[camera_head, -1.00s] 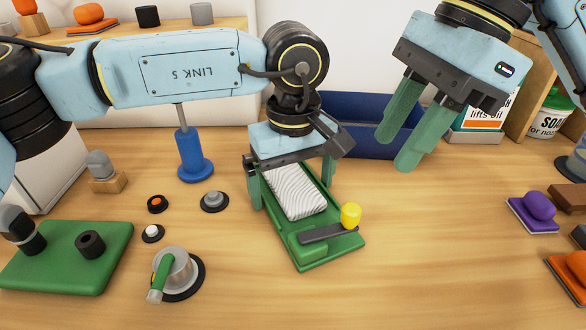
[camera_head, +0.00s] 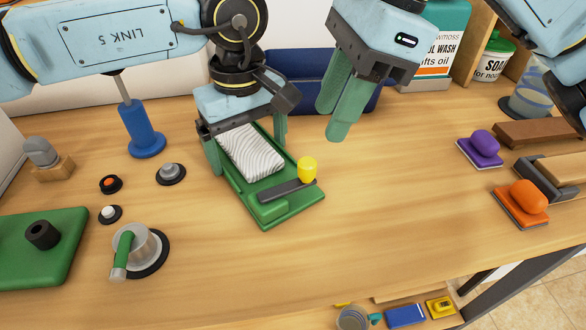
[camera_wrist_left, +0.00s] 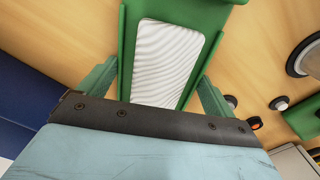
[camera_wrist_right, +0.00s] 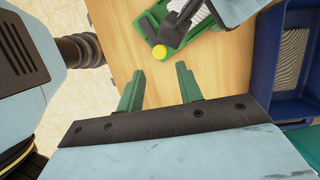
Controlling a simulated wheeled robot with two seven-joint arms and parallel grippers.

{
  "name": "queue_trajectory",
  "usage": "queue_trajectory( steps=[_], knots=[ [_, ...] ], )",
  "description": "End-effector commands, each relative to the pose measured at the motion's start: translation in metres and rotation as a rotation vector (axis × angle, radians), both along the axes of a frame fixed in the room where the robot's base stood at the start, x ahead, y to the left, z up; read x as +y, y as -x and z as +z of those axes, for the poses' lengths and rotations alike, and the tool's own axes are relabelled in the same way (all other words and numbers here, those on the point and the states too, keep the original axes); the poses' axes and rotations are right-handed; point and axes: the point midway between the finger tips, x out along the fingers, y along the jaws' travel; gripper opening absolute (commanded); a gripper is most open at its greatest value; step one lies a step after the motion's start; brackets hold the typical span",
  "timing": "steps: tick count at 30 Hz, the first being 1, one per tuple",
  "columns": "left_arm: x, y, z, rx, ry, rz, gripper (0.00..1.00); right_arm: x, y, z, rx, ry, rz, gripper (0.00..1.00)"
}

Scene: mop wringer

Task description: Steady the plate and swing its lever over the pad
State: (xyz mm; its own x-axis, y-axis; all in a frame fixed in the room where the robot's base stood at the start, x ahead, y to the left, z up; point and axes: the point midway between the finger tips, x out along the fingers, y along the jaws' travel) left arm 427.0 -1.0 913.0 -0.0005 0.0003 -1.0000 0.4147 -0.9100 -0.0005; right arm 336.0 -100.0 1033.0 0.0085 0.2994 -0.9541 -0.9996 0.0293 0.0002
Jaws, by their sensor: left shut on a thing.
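The green plate (camera_head: 291,210) lies on the table and carries a white, wavy-striped pad (camera_head: 250,153). A dark lever (camera_head: 284,189) with a yellow knob (camera_head: 307,168) lies across the plate's near end, beside the pad rather than over it. My left gripper (camera_head: 246,143) is shut on the plate, one finger at each long side near the far end; its wrist view shows the pad (camera_wrist_left: 168,60) between the fingers. My right gripper (camera_head: 334,118) is open and empty, above and to the right of the knob. The knob (camera_wrist_right: 160,52) also shows in the right wrist view, beyond the fingertips.
A blue bin (camera_head: 300,68) stands behind the plate. A blue post (camera_head: 141,130), several small buttons and a metal cup (camera_head: 139,246) with a green handle are to the left. Purple (camera_head: 485,145) and orange (camera_head: 527,198) knobbed pieces sit right. The table right of the plate is clear.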

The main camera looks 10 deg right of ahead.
Motion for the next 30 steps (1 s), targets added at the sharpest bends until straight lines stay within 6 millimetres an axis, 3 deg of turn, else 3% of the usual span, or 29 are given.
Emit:
queue_trajectory(
  steps=[18, 30],
  knots=[
    [0.000, 0.000, 0.001, -0.002, 0.001, 0.000, 0.60, 0.020, 0.000, -0.062, 0.002, 0.005, -0.026, 0.36],
    [0.000, 0.000, 0.001, -0.002, 0.001, 0.000, 0.60, 0.022, 0.000, -0.071, 0.000, 0.004, -0.026, 0.36]
  ],
)
